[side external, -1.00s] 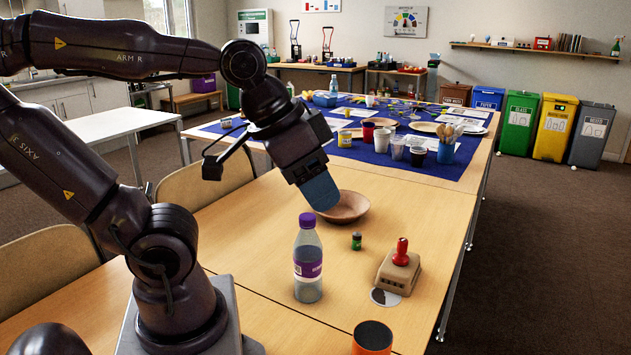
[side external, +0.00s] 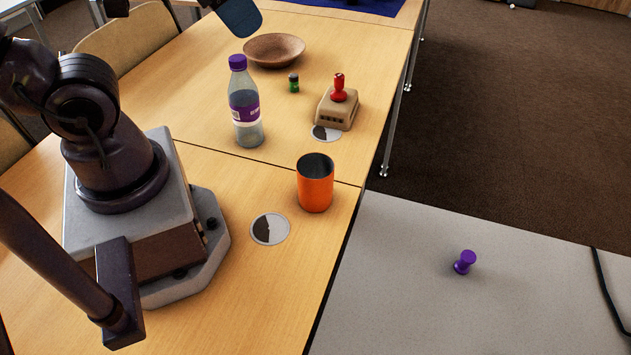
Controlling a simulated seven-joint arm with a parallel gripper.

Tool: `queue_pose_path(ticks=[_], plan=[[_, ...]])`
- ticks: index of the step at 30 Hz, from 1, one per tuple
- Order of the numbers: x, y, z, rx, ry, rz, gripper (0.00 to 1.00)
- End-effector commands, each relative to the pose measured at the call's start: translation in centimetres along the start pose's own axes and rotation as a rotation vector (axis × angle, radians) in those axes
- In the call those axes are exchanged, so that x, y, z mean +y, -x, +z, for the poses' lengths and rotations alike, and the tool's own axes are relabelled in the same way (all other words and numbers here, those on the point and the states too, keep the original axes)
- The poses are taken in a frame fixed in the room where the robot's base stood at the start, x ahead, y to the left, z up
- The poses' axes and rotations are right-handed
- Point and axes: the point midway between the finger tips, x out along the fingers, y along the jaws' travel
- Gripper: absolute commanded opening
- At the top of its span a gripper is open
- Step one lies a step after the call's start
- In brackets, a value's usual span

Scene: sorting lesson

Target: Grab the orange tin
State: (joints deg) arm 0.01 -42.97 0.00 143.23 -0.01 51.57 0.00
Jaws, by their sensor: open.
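The orange tin (side external: 315,190) stands upright on the wooden table, near its right edge. It has an open top and a dark inside. My gripper (side external: 240,18) shows only in part at the top edge of the side external view, as a blue end piece. It is well beyond the tin, above the table near the brown bowl, and apart from the tin. Its upper part is cut off by the frame. I see nothing held in it.
A bottle with a purple cap (side external: 246,112), a small green jar (side external: 294,83), a brown bowl (side external: 274,49) and a beige block with a red knob (side external: 338,106) stand beyond the tin. A round disc (side external: 270,229) lies beside it. A purple pin (side external: 465,262) is on the grey table (side external: 420,300).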

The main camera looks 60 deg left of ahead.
Motion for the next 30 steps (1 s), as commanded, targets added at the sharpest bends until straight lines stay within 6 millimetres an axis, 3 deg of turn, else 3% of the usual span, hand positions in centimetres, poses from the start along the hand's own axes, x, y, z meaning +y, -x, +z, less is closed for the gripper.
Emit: queue_pose_path(ticks=[4,10,20,23,30], plan=[[0.0,0.0,0.0,0.000,0.000,0.000,0.53],[0.0,0.0,0.0,0.000,0.000,0.000,0.99],[0.1,-0.3,0.0,-0.023,-0.016,-0.004,0.99],[0.4,-1.5,0.2,-0.108,-0.075,-0.020,0.99],[2.0,-6.4,1.5,-0.471,-0.392,-0.141,0.99]])
